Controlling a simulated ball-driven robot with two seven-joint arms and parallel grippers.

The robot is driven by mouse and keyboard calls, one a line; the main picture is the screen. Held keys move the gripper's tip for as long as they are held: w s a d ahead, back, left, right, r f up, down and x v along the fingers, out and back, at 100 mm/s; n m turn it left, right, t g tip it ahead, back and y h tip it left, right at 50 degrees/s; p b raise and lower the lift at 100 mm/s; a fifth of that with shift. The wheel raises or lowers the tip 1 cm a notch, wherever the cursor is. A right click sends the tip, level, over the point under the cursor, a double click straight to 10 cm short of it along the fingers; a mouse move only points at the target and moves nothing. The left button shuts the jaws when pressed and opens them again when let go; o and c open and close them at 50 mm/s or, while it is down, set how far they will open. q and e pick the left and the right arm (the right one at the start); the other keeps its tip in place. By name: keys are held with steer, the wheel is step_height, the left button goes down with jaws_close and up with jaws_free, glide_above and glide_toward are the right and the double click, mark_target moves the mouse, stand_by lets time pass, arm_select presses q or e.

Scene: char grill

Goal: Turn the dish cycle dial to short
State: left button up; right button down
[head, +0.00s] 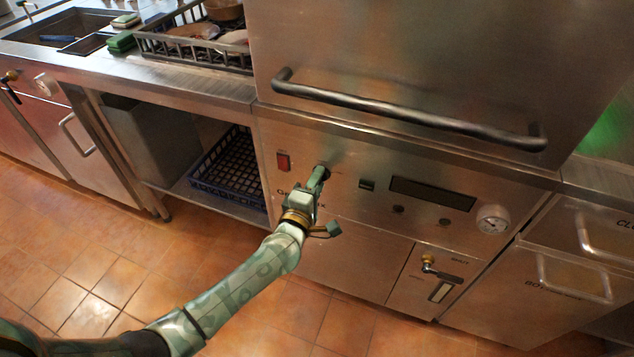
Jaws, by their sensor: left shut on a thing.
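The dishwasher's steel control panel (347,196) is in the middle of the head view, with a dark display and small knobs on its right part. My left gripper (319,178) reaches up to the panel from below. It is shut on the dish cycle dial (323,166), a dark round knob between the red switch and the small dark button. The fingers hide most of the dial, so its pointer and setting cannot be read. My right gripper is not in view.
A red switch (284,161) sits left of the dial. A long bar handle (410,116) crosses the hood above. A round gauge (493,219) and a brass valve (428,262) are at the right. A dish rack (196,50) stands on the counter. The tiled floor is clear.

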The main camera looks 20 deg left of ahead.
arm_select(q)
steer(key=shift+f, duration=0.15)
steer(key=o, duration=1)
steer(key=s+p, duration=0.1)
steer(key=s, duration=0.4)
steer(key=s+p, duration=0.1)
steer(key=s, duration=0.5)
steer(key=s+p, duration=0.1)
steer(key=s, duration=0.4)
steer(key=shift+s+a+p, duration=0.25)
steer(key=shift+a+p, duration=0.05)
steer(key=shift+p, duration=0.05)
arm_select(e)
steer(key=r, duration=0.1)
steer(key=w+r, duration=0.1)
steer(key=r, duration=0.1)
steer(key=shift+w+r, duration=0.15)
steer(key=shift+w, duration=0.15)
